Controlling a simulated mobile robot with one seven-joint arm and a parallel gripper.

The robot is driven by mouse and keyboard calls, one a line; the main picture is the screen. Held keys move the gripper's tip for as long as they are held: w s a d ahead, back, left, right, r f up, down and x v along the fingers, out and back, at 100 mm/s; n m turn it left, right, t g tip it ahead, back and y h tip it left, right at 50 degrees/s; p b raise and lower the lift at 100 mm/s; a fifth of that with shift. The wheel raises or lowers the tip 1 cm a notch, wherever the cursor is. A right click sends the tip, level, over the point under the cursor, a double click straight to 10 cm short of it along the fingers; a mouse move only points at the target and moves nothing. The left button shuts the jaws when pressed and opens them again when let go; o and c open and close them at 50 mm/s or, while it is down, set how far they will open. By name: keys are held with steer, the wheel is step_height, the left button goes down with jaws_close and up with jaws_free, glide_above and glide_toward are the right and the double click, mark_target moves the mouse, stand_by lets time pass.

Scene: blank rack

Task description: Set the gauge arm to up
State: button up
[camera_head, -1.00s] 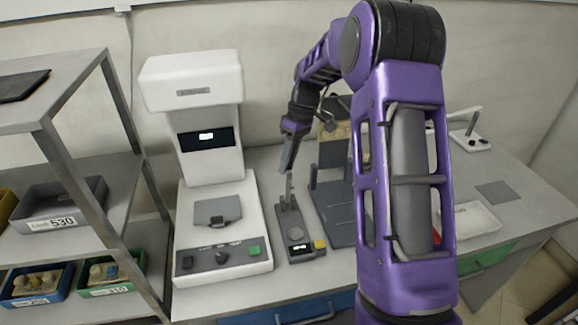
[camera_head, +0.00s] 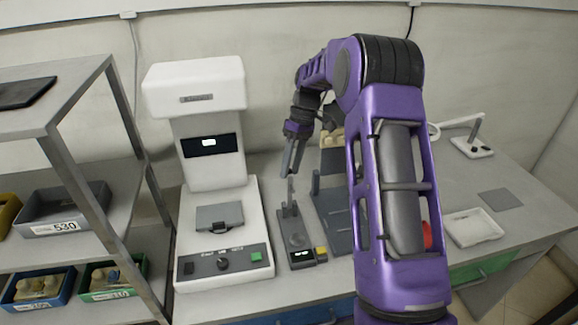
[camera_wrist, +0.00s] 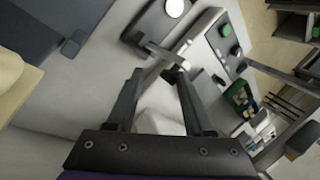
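The gauge is a small dark grey device (camera_head: 296,240) on the bench, with a little display and a yellow button at its front. Its thin upright part (camera_head: 290,190) rises near the back end. My gripper (camera_head: 290,174) points down just above that part. In the wrist view, my gripper (camera_wrist: 153,72) has its two fingers apart, with a short bar (camera_wrist: 160,52) just beyond the fingertips. The gauge's pale round disc (camera_wrist: 175,8) shows at the top edge there. I cannot tell whether a finger touches the bar.
A tall white instrument (camera_head: 212,130) stands close on the left. A dark grey stand (camera_head: 335,215) is close on the right, partly behind my arm. A metal shelf with bins (camera_head: 62,222) is at far left. A white tray (camera_head: 474,228) lies on the right.

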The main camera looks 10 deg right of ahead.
steer(key=shift+o, duration=0.8)
steer(key=shift+d, duration=0.2)
steer(key=shift+a, duration=0.2)
steer(key=shift+r, duration=0.1)
steer(key=v, duration=1.7)
steer(key=shift+r, duration=0.15)
steer(key=shift+c, duration=0.4)
